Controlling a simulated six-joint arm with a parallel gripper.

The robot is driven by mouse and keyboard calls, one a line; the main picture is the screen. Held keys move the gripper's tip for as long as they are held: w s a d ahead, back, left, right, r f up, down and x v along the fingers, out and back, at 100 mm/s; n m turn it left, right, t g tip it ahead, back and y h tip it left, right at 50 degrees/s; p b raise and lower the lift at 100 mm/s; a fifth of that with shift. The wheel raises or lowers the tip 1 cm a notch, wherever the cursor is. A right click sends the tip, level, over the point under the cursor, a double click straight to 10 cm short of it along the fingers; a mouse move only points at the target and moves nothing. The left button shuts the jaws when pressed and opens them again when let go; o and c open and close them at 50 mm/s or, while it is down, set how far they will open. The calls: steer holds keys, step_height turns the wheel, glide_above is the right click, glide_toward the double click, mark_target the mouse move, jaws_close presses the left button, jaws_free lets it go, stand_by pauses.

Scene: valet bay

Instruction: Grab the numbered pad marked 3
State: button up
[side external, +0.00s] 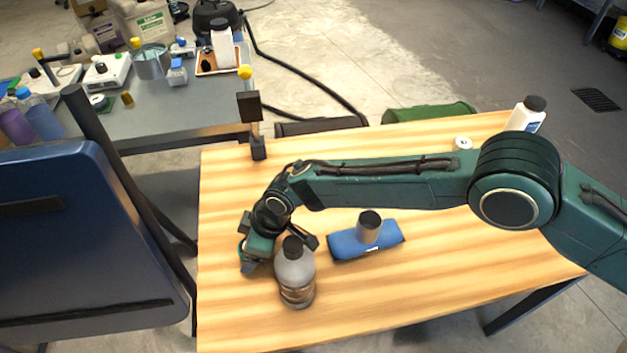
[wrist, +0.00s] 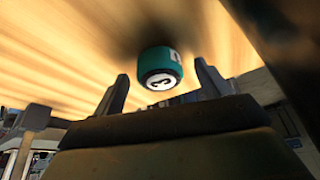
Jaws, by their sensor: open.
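The pad marked 3 (wrist: 160,68) is a short teal cylinder with a white end face and a black 3, which looks rotated in the wrist view. It rests on the wooden table. My gripper (wrist: 160,86) is open, with one dark finger to each side of the pad in the picture. The pad shows in the gap between the fingers, a little beyond them, and I see no contact. In the side external view I cannot make out the pad; the gripper end of my arm is low over the table's left part.
A grey bottle (side external: 296,270) stands close to my gripper. A blue pouch (side external: 345,245) with a grey cylinder (side external: 370,228) on it lies to the right. A white bottle (side external: 526,117) and white roll (side external: 463,143) are at the back right. The table's (side external: 450,265) front right is clear.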

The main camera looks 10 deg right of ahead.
steer(key=shift+a+f, duration=0.1)
steer(key=shift+f, duration=0.25)
stand_by(0.3)
steer(key=c, duration=1.1)
